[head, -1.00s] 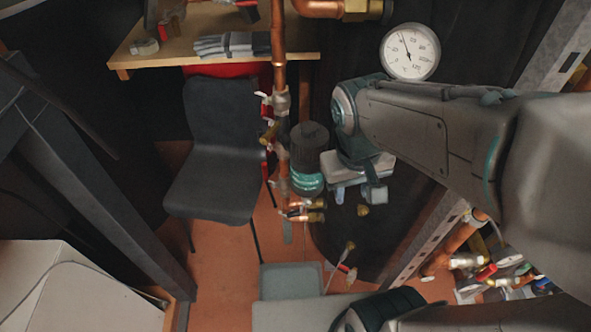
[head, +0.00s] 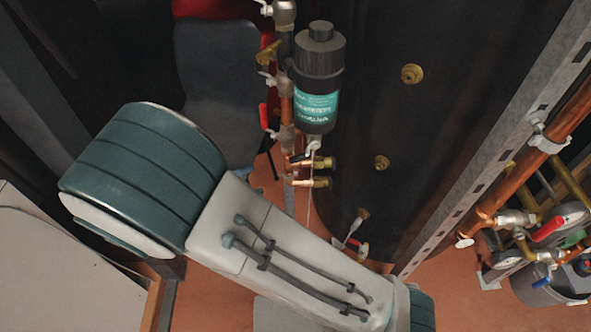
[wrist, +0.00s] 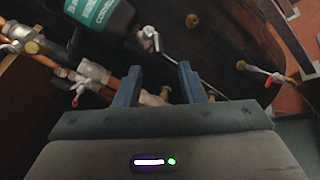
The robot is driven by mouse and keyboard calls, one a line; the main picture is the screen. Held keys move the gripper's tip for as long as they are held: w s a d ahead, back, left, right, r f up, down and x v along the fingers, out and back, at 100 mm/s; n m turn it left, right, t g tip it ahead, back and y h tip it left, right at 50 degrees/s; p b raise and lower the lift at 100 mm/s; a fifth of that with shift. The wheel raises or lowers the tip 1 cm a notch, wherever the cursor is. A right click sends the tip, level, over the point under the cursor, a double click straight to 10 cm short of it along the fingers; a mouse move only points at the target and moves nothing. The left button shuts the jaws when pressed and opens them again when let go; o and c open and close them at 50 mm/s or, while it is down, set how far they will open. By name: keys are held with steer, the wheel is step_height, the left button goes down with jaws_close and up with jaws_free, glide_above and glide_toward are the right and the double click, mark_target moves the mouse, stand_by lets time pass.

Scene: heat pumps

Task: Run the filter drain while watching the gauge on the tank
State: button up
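The filter (head: 320,85) is a black canister with a teal label, upright left of the dark tank (head: 395,115) in the head view. A small pale drain valve (head: 313,147) sits under its base. In the wrist view the filter (wrist: 105,15) shows at the top, with the silver drain valve (wrist: 150,40) just beyond my fingertips. My gripper (wrist: 160,68) is open, its two blue fingers apart, with nothing visibly held between them. My gripper is not seen in the head view. The gauge is outside both current views.
Brass fittings (head: 411,74) stick out of the tank. A perforated metal post (head: 500,130) stands at right, with more pipework beyond. A dark chair (head: 215,80) stands behind at left.

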mark_target(292, 161)
steer(key=shift+t, duration=0.4)
steer(key=b+x, duration=0.1)
steer(key=x, duration=0.3)
steer(key=b+x, duration=0.1)
steer(key=x, duration=0.3)
steer(key=b+x, duration=0.1)
steer(key=x, duration=0.3)
steer(key=shift+w+d+f, duration=0.3)
jaws_close()
